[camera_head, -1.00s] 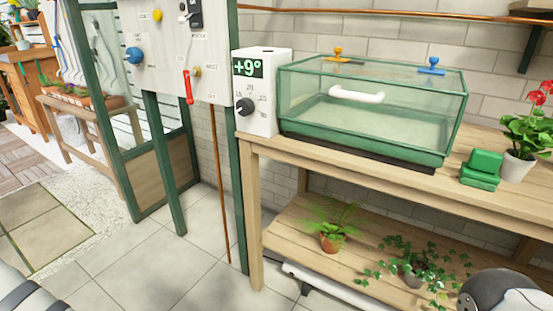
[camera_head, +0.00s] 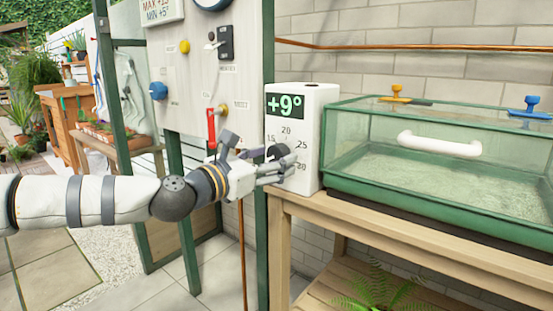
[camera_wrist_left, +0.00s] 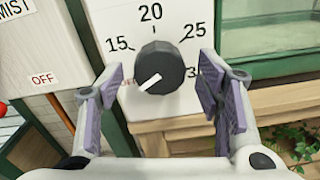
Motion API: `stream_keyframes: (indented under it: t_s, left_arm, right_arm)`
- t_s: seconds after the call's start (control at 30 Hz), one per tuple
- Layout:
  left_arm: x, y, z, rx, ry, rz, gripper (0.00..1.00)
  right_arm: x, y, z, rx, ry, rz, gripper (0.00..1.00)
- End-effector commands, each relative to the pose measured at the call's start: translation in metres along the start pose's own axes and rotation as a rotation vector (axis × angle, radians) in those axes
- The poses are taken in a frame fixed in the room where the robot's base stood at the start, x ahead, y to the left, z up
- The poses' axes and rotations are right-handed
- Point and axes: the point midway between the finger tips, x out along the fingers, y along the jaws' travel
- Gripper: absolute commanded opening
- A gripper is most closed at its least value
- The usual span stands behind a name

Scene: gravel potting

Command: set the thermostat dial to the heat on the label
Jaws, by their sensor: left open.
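The thermostat is a white box (camera_head: 312,125) with a green display (camera_head: 285,106) reading +9°. Its black dial (camera_wrist_left: 165,58) has a white pointer aimed to the lower left, below the 15. The scale shows 15, 20 and 25; in the wrist view the 30 is partly hidden by a finger. My left gripper (camera_head: 277,165) is at the dial's front in the head view, partly covering it. In the wrist view, its open purple-padded fingers (camera_wrist_left: 160,84) stand on either side of the dial, with gaps visible. My right gripper is out of view.
A red lever (camera_head: 211,128) is close to my left wrist. A glass propagator case (camera_head: 420,165) stands right of the thermostat on the wooden bench (camera_head: 400,232).

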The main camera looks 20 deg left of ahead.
Motion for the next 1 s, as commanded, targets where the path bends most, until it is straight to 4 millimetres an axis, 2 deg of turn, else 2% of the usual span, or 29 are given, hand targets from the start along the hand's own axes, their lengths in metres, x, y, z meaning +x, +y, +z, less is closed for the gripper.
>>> stream_keyframes:
  t_s: [0.13,0.4,0.6,1.0]
  left_arm:
    - [0.0138,-0.0005,-0.0006,0.000,0.001,-0.001,0.59]
    - [0.0155,0.0000,-0.0008,0.000,0.001,0.000,0.57]
    - [0.0153,-0.0002,-0.0009,0.001,0.002,0.000,0.12]
    - [0.0153,-0.0001,-0.0012,0.061,0.003,-0.001,0.11]
  right_arm:
    - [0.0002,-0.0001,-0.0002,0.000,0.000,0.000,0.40]
    - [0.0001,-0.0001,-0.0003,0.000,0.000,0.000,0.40]
    - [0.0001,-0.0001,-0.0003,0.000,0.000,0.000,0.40]
    - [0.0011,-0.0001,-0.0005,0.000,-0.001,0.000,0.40]
